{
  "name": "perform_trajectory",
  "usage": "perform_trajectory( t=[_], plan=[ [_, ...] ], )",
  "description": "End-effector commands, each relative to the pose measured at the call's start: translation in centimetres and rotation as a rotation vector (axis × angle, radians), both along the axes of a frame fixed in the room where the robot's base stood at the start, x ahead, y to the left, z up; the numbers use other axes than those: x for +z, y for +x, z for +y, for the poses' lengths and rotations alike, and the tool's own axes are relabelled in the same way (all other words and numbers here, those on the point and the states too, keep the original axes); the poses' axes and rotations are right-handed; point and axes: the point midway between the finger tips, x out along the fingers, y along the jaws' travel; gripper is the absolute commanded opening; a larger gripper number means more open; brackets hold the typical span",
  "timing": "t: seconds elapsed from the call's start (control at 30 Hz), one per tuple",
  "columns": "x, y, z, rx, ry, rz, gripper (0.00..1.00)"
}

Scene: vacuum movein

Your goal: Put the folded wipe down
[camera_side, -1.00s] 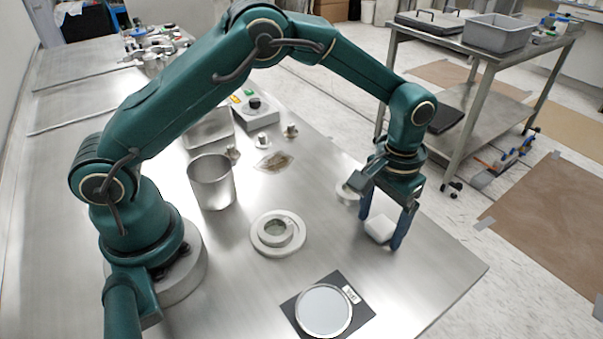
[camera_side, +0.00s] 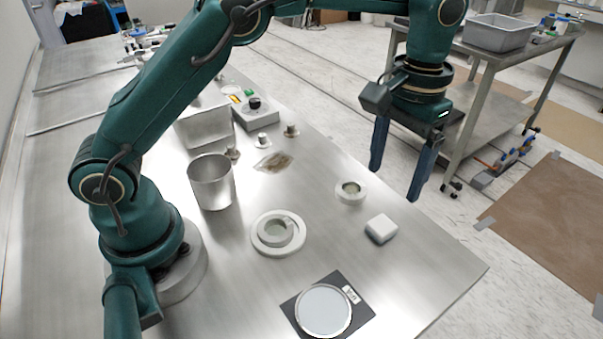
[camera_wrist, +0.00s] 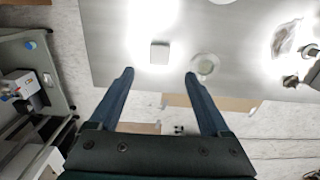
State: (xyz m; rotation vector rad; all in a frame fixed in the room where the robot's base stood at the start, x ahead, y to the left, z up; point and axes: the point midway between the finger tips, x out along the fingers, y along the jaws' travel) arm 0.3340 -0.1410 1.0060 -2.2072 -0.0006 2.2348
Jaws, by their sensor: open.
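The folded wipe (camera_side: 381,228) is a small white block lying flat on the steel table, near its right edge. It also shows in the wrist view (camera_wrist: 160,53), ahead of the fingertips and between their lines. My gripper (camera_side: 396,184) is open and empty, raised well above the table and apart from the wipe. Its two blue fingers are spread wide, and they also show in the wrist view (camera_wrist: 159,73). Nothing hides the wipe in the side view.
A small white ring-shaped part (camera_side: 350,192) sits just behind the wipe. A larger white ring part (camera_side: 278,233), a metal beaker (camera_side: 211,182) and a round disc on a black mat (camera_side: 324,310) stand nearby.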

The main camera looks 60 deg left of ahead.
Motion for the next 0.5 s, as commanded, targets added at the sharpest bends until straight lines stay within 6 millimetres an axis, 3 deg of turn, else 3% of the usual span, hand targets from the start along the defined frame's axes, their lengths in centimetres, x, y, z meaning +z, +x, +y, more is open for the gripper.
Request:
perform_trajectory(
  t=[0.27,0.5],
  plan=[
    [2.0,-0.3,0.6,0.002,-0.006,-0.021,0.81],
    [6.1,-3.3,3.6,0.004,-0.029,-0.134,0.81]
  ],
)
